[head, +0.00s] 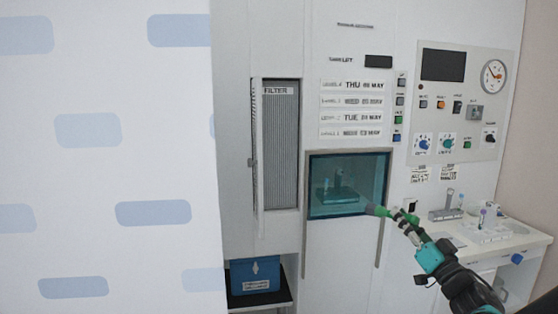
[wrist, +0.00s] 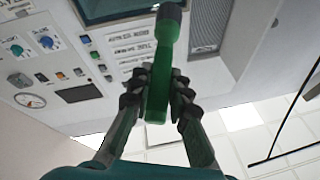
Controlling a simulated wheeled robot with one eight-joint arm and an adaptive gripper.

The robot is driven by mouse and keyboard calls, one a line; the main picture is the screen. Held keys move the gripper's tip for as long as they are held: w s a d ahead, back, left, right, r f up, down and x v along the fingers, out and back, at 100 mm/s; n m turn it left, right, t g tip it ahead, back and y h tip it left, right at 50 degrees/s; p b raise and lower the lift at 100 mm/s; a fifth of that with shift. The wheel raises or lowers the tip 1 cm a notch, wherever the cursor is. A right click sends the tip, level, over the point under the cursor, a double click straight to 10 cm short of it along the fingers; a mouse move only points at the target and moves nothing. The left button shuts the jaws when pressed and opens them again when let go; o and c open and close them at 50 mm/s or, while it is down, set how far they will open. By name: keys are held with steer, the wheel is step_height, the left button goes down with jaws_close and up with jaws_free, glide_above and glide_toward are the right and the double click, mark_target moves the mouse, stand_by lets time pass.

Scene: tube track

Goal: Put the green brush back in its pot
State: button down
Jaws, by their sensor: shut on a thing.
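My gripper (head: 405,221) is shut on the green brush (head: 384,212) and holds it in the air in front of the cabinet's lower right part. The brush points left, with its greyish end near the lower right corner of the glass window. In the wrist view, both fingers of my gripper (wrist: 159,95) clasp the green handle (wrist: 161,60), and the dark end points to the top of the picture. I cannot tell for sure which thing is the pot. A small grey holder (head: 456,212) stands on the counter to the right of my gripper.
The white counter (head: 520,240) at right bears a pale rack (head: 492,235) with small items. A glass window (head: 330,200) is behind the brush. A control panel (head: 460,100) is above the counter. A blue box (head: 253,276) sits low on a dark shelf.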

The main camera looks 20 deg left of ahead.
steer(key=w+d, duration=0.5)
steer(key=d, duration=0.4)
steer(key=w+d, duration=0.6)
steer(key=d, duration=0.3)
steer(key=shift+w+d, duration=0.25)
steer(key=shift+d, duration=0.15)
steer(key=w+d, duration=0.5)
steer(key=d, duration=0.4)
steer(key=w+d, duration=0.6)
steer(key=d, duration=0.3)
steer(key=shift+w+d, duration=0.2)
steer(key=shift+d, duration=0.15)
steer(key=shift+w+d, duration=0.1)
